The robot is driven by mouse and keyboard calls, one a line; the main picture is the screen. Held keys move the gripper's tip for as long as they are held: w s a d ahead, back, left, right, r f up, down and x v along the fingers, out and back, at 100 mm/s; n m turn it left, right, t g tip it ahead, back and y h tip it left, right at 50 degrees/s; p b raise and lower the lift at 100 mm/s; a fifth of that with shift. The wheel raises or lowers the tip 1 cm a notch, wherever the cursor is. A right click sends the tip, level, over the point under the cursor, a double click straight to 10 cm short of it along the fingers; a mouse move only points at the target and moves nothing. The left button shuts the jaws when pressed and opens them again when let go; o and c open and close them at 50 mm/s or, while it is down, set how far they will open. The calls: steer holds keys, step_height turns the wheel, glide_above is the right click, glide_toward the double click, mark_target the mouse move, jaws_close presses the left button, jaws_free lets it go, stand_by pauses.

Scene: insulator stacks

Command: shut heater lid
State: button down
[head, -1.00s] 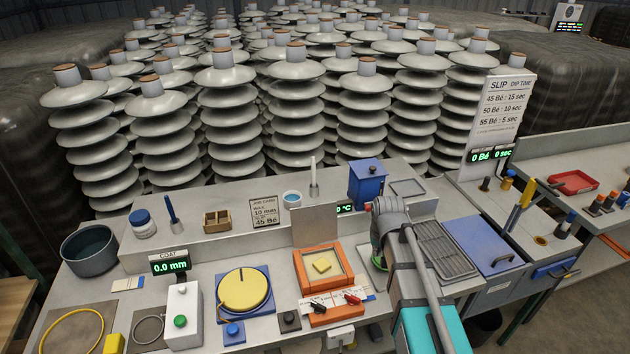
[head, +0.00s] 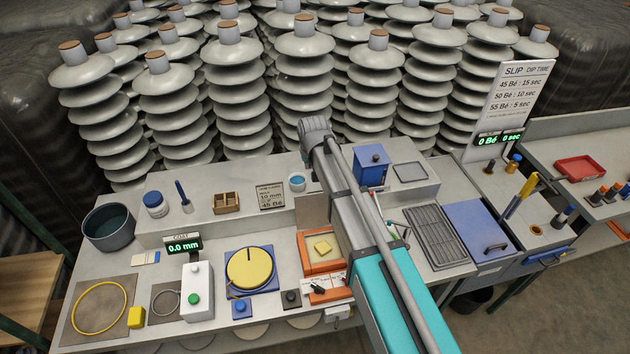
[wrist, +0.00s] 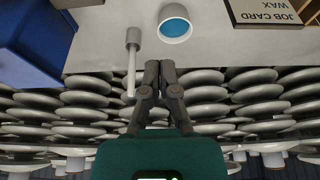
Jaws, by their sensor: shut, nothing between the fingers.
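My arm crosses in front and hides the right part of the box and panel. In the wrist view my gripper (wrist: 159,67) is shut and empty. It is near the back shelf, beside a white-tipped stick (wrist: 132,62) and a cup of blue liquid (wrist: 174,24), touching neither as far as I can tell. In the head view the fingers are hidden.
The cup (head: 297,182), a job card (head: 271,196) and a blue lidded box (head: 371,164) stand on the raised shelf. A yellow disc (head: 250,268) and a white button box (head: 196,291) lie left of the heater. Insulator stacks (head: 238,100) rise behind the bench.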

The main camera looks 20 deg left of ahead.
mark_target(316, 207)
steer(key=shift+w+d, duration=0.1)
steer(key=shift+w, duration=0.05)
steer(key=shift+f, duration=0.1)
step_height(316, 207, down, 9)
steer(key=b, duration=0.9)
steer(key=shift+s+d, duration=0.25)
steer(key=shift+s, duration=0.1)
stand_by(0.4)
steer(key=shift+d+f, duration=0.1)
steer(key=shift+d, duration=0.2)
stand_by(0.3)
